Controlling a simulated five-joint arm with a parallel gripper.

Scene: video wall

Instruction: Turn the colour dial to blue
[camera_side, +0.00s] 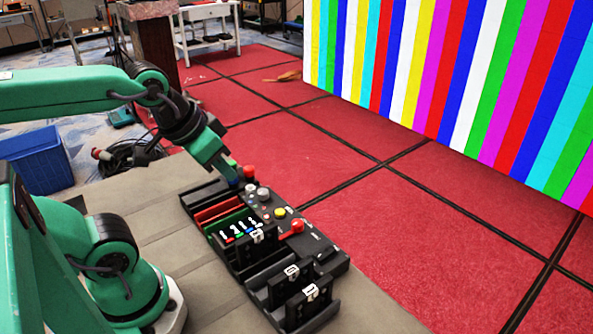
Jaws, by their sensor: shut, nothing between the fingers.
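A black control panel (318,262) lies on the grey table in front of my arm. Along it are small round controls: a red one (249,171) at the far end, pale grey ones (263,194), a yellow one (280,212) and a larger red one (297,226). Which of them is the colour dial, and where it points, is too small to tell. My gripper (231,168) is shut and empty, reaching down at the panel's far end, just left of the far red control. Whether it touches anything there cannot be told.
Black holders with white-labelled pieces (292,271) stand at the panel's near end. Red and green trays (217,211) lie along its left side. A striped video wall (450,80) stands at the back right. A blue bin (36,160) is at the left.

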